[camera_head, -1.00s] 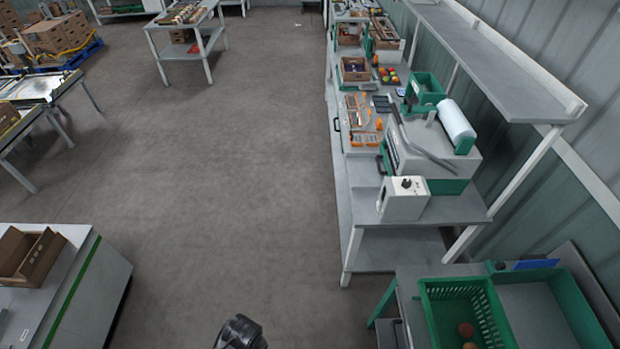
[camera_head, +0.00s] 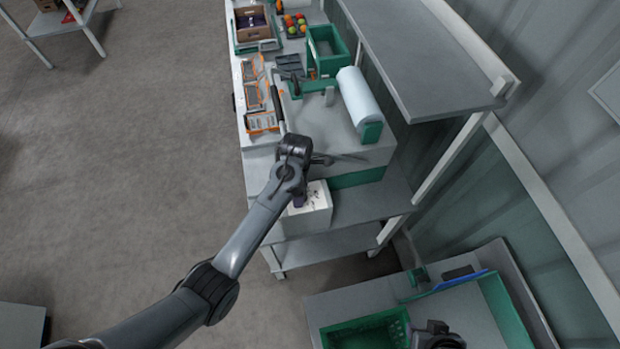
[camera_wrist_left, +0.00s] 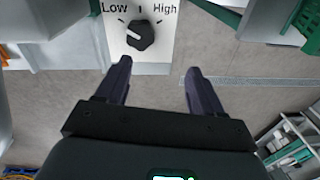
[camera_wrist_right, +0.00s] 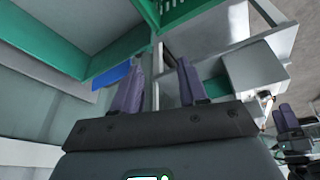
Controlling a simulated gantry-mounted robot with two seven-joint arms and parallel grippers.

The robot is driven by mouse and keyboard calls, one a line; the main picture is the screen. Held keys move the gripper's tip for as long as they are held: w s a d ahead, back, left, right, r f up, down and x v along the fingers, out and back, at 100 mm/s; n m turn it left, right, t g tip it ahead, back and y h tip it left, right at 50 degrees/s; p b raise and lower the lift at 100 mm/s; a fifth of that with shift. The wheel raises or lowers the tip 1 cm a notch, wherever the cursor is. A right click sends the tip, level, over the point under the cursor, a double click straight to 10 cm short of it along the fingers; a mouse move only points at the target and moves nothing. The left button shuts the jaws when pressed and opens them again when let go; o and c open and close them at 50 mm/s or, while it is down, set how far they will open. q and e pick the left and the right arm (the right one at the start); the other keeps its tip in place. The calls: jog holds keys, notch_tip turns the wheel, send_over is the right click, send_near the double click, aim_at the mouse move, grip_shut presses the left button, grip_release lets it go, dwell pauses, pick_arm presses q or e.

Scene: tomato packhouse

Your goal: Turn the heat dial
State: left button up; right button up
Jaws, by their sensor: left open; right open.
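The heat dial (camera_wrist_left: 141,35) is a black round knob on a white panel marked Low and High, at the top of the left wrist view. Its white box (camera_head: 318,214) stands on the near end of the bench in the head view, where my left arm partly covers its top. My left gripper (camera_wrist_left: 158,72) is open, its two dark fingers apart and empty, just short of the dial and slightly to its right in the wrist picture. In the head view its fingers (camera_head: 297,201) are over the box top. My right gripper (camera_wrist_right: 158,82) is open and empty, near the green crate.
A sealing machine with a film roll (camera_head: 360,100) stands behind the dial box. A shelf (camera_head: 420,50) overhangs the bench on the right. A green crate (camera_head: 365,333) sits on the near table at the bottom.

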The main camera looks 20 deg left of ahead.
pick_arm(q)
jog(key=shift+t, duration=0.5)
jog(key=w+f, duration=0.1)
jog(key=f, duration=0.3)
jog(key=w+f, duration=0.1)
jog(key=f, duration=0.2)
jog(key=shift+w+p, duration=0.35)
pick_arm(e)
jog(key=shift+s+r, duration=0.1)
jog(key=shift+s, duration=0.4)
pick_arm(q)
jog(key=c, duration=1)
jog(key=shift+r, duration=0.1)
jog(key=shift+c, duration=0.2)
pick_arm(e)
jog(key=shift+a, duration=0.2)
